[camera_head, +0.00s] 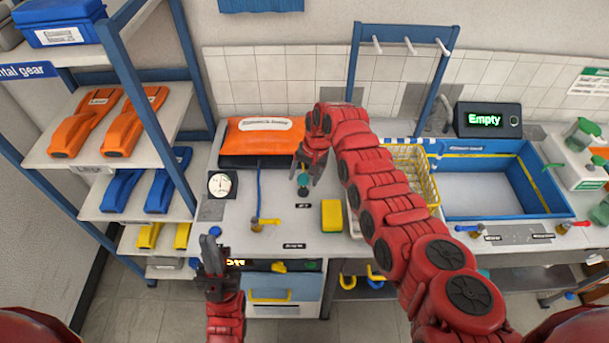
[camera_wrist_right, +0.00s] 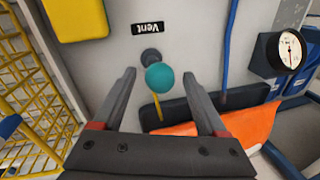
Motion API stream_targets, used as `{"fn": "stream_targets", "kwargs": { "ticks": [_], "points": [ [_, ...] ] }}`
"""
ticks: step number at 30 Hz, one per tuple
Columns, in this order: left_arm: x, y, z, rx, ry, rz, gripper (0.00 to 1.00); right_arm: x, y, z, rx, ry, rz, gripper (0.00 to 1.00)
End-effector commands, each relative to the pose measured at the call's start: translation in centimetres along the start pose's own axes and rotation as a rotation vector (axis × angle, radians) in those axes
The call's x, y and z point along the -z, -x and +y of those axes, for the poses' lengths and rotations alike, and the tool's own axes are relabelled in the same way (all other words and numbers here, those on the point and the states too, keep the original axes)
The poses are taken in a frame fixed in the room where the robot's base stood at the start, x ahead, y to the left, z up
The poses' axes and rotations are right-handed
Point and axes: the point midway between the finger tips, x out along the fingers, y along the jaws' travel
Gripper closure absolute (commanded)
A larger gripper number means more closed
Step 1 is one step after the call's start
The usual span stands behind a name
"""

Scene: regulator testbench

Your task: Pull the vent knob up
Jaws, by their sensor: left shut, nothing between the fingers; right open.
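The vent knob is a teal ball (camera_wrist_right: 160,76) on a dark round base, beside an upside-down "Vent" label (camera_wrist_right: 152,28) in the right wrist view. In the head view the knob (camera_head: 303,190) shows small on the bench, partly behind my right gripper. My right gripper (camera_head: 308,172) is open and points down at the bench around the knob. In the wrist view its two fingers (camera_wrist_right: 159,74) stand on either side of the knob, with a visible gap on each side. My left gripper (camera_head: 211,240) is shut and empty, in front of the bench's front edge.
A yellow wire basket (camera_head: 428,172) and a blue-rimmed basin (camera_head: 562,205) stand to the right. Shelving fills the left.

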Motion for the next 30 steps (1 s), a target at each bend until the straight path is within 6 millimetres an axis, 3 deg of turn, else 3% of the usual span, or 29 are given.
{"fn": "stream_targets", "kwargs": {
  "ticks": [2,13,30],
  "points": [
    [0.0,0.0,0.0,0.0,0.0,0.0,1.0,0.0,0.0,0.02,0.0,0.0,0.0,0.32],
    [0.0,0.01,0.0,0.0,0.0,0.0,1.0,-0.02,0.0,0.04,-0.001,0.0,-0.001,0.99],
    [0.0,0.0,0.0,0.0,0.0,0.0,1.0,-0.06,-0.02,0.07,-0.001,-0.001,-0.003,1.0]
  ]
}}
